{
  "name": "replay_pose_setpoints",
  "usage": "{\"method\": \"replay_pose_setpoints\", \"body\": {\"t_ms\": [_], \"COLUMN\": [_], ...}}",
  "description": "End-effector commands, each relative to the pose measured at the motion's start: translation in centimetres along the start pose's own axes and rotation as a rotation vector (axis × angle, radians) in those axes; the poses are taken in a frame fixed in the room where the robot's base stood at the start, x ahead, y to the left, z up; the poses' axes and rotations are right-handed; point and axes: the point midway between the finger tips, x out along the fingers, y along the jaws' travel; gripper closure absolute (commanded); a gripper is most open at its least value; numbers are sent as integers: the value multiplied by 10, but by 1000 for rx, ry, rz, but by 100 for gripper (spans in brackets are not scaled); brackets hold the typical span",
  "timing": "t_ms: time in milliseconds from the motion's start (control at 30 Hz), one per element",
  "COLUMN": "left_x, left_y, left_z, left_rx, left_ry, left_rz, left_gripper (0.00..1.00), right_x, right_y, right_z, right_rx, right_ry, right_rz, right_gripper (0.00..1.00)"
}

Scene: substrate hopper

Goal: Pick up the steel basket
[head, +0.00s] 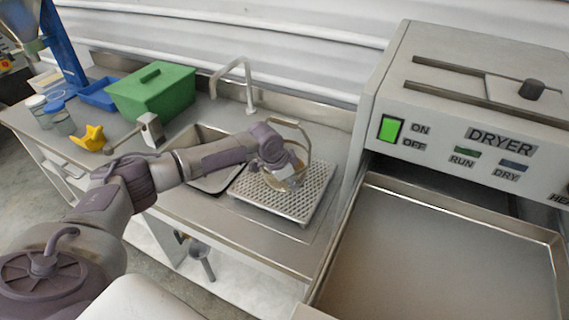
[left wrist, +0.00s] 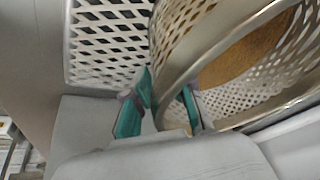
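The steel basket (head: 301,176) is a round perforated basket with a raised hoop handle, over the perforated drain plate (head: 309,203) beside the sink. In the left wrist view the basket (left wrist: 182,34) fills the upper right, with brown material inside it. My left gripper (head: 287,170) is at the basket and hides much of it in the head view. In the left wrist view, its two teal fingertips (left wrist: 167,97) are a little apart, with a curved steel band of the basket between them. Whether they press on it is not clear. My right gripper is not in view.
A tall faucet (head: 249,82) stands behind the basket. The dryer (head: 470,110) and its open metal tray (head: 440,260) are at the right. A green box (head: 150,97), blue tray (head: 97,94), yellow object (head: 90,137) and jars (head: 60,119) are on the counter at left.

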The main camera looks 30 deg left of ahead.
Motion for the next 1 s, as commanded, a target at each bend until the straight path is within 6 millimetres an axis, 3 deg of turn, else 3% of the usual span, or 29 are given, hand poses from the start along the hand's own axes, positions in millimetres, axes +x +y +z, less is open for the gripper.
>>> {"method": "replay_pose_setpoints", "body": {"t_ms": [33, 100, 767, 1000], "left_x": [0, 0, -4, -20], "left_y": [0, 0, -2, -5], "left_z": [0, 0, -3, -10], "left_rx": [0, 0, 0, 1], "left_ry": [0, 0, 5, 8], "left_rz": [0, 0, -3, -6], "left_gripper": [90, 100, 100, 100], "right_x": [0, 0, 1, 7], "right_y": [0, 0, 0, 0], "right_z": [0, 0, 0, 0], "right_rx": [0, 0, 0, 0], "right_ry": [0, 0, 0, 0], "right_rz": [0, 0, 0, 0], "right_gripper": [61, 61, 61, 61]}}
